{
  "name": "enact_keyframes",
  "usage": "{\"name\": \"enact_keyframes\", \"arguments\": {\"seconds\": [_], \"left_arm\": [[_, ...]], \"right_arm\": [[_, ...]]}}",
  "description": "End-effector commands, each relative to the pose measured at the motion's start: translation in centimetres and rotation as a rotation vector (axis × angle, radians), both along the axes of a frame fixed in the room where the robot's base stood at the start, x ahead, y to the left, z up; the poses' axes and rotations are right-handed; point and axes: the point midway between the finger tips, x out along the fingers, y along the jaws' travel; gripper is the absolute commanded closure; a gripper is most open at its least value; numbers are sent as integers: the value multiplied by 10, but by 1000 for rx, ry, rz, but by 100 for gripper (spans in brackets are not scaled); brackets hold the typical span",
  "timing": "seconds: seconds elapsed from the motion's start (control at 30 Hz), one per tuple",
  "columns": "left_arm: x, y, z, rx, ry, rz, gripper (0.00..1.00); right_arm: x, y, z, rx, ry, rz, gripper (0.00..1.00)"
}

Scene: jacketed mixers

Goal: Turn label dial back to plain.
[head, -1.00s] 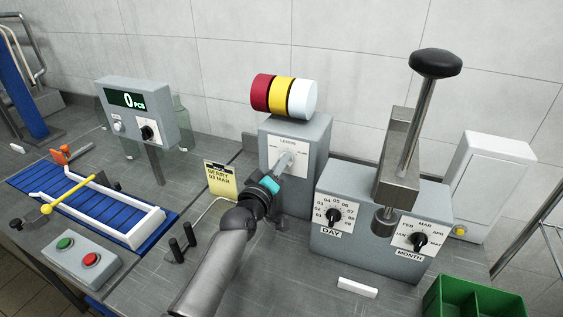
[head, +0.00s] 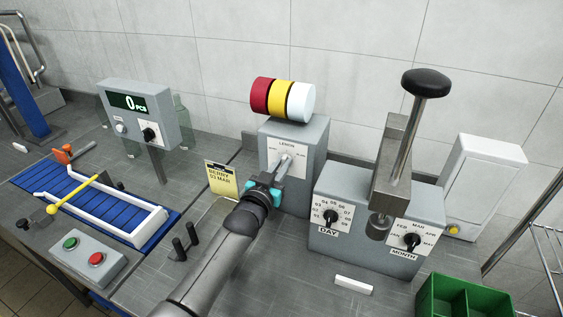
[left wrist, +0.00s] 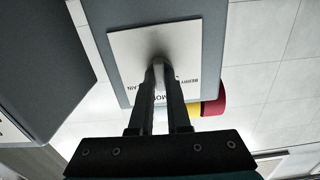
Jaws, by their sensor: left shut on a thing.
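The label dial sits on the white plate (head: 300,165) on the front of the grey box (head: 312,180) below the red, yellow and white rolls (head: 283,97). My left gripper (head: 286,162) reaches this plate, its fingers shut on the dial's knob. My right gripper is not in view.
The stamp box (head: 370,255) with DAY and MONTH dials and a tall black-knobbed lever (head: 426,82) stands close to the right. A yellow card (head: 221,179) reading BERRY 03 MAR stands to the left. A green bin (head: 465,297) is front right.

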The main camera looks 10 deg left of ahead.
Motion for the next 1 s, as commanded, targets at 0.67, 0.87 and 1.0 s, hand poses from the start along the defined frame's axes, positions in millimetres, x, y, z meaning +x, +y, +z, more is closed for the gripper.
{"name": "enact_keyframes", "arguments": {"seconds": [0.67, 0.87, 1.0], "left_arm": [[0, -2, -1, 627, -123, 1, 100], [-1, -2, -2, 785, -154, 1, 100], [-1, -3, -2, 872, -170, 1, 100]], "right_arm": [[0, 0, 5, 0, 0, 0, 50], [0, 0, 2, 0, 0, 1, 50], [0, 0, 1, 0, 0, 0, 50]]}}
